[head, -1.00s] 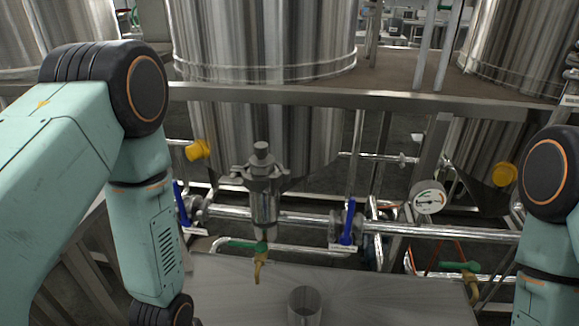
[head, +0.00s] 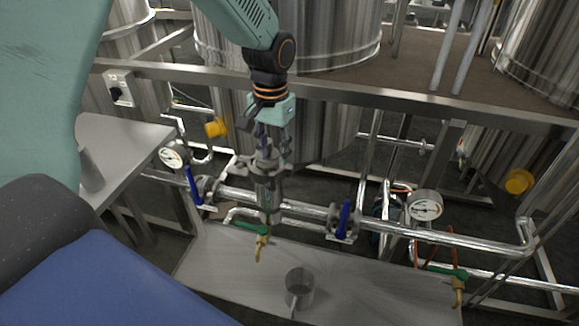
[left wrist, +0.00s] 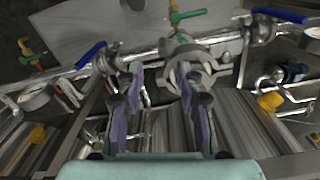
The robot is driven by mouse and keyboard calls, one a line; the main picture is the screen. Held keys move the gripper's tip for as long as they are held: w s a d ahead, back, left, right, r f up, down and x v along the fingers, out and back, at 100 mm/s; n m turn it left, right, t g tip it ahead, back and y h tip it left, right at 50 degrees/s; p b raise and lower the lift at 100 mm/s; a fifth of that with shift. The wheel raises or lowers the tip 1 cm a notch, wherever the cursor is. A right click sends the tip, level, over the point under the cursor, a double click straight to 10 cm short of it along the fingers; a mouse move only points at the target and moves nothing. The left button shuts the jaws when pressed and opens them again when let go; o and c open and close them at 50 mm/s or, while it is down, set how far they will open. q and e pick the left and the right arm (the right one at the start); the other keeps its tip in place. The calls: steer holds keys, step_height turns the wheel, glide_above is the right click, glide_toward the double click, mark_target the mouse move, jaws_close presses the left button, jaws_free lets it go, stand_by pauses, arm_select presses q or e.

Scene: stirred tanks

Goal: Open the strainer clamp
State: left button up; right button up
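The strainer is an upright metal cylinder (head: 268,200) on the pipe in the middle of the head view. Its clamp (head: 240,166) is a band with protruding parts around the top. My left gripper (head: 268,148) points down at the strainer's top and hides part of the clamp. In the left wrist view, the fingers of the left gripper (left wrist: 158,78) are apart with nothing held between them. The clamp (left wrist: 210,66) shows there beside and partly behind the right-hand finger; whether they touch I cannot tell. My right gripper is out of view.
Blue-handled valves (head: 194,186) and (head: 344,218) flank the strainer on the pipe. A green-handled brass tap (head: 262,245) hangs below it. A metal cup (head: 299,284) stands on the steel table (head: 370,285). A horizontal steel beam (head: 350,92) runs behind the arm.

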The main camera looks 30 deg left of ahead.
mark_target(272, 172)
arm_select(q)
steer(key=shift+a+f, duration=0.2)
steer(key=shift+f, duration=0.15)
step_height(272, 172, down, 6)
steer(key=shift+s+f+b, duration=0.1)
steer(key=shift+s+b, duration=0.05)
steer(key=shift+b, duration=0.4)
steer(key=shift+a+f, duration=0.15)
steer(key=shift+f, duration=0.4)
steer(key=shift+d, duration=0.2)
steer(key=shift+c, duration=0.6)
jaws_close()
